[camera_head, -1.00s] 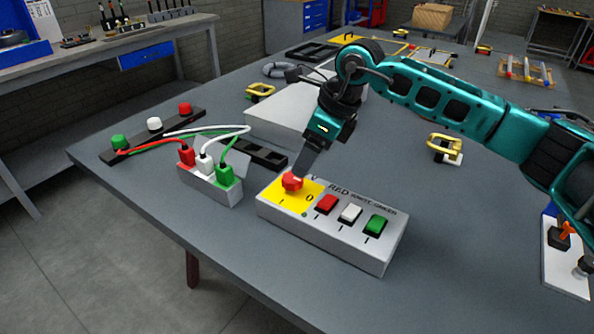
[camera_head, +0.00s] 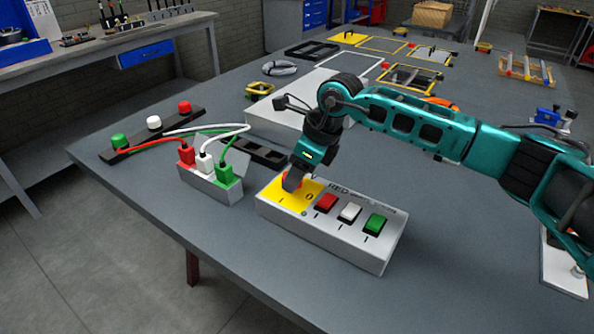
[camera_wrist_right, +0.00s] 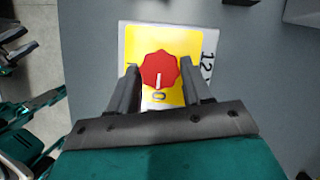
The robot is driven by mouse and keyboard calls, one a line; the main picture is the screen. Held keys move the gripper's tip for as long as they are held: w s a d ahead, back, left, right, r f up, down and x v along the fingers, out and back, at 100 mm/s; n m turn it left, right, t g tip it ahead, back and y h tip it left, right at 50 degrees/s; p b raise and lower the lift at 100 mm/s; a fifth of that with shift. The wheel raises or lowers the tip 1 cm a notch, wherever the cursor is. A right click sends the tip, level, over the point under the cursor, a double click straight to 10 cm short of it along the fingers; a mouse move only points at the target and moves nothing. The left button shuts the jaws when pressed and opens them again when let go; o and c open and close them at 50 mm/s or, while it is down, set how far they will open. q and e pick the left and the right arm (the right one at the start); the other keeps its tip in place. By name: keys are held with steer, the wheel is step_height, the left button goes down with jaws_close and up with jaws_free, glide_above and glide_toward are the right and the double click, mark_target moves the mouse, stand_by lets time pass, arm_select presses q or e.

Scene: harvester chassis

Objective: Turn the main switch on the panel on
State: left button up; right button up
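The main switch, a red knob (camera_wrist_right: 160,70), sits on the yellow plate (camera_head: 300,202) at the left end of the white panel box (camera_head: 320,236). Its white mark points towards the 0 in the right wrist view. My right gripper (camera_head: 291,186) is over the knob from above and hides most of it in the head view. In the right wrist view its two dark fingers (camera_wrist_right: 159,74) stand apart, one on each side of the knob, with gaps visible. My left gripper does not show.
Red, white and green buttons (camera_head: 350,212) line the panel right of the knob. A plug box (camera_head: 212,187) with coloured plugs and cables stands to the left. A light-coloured flat box (camera_head: 275,122) lies behind. The table in front of the panel is clear.

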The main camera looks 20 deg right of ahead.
steer(key=c, duration=0.6)
steer(key=shift+o, duration=0.2)
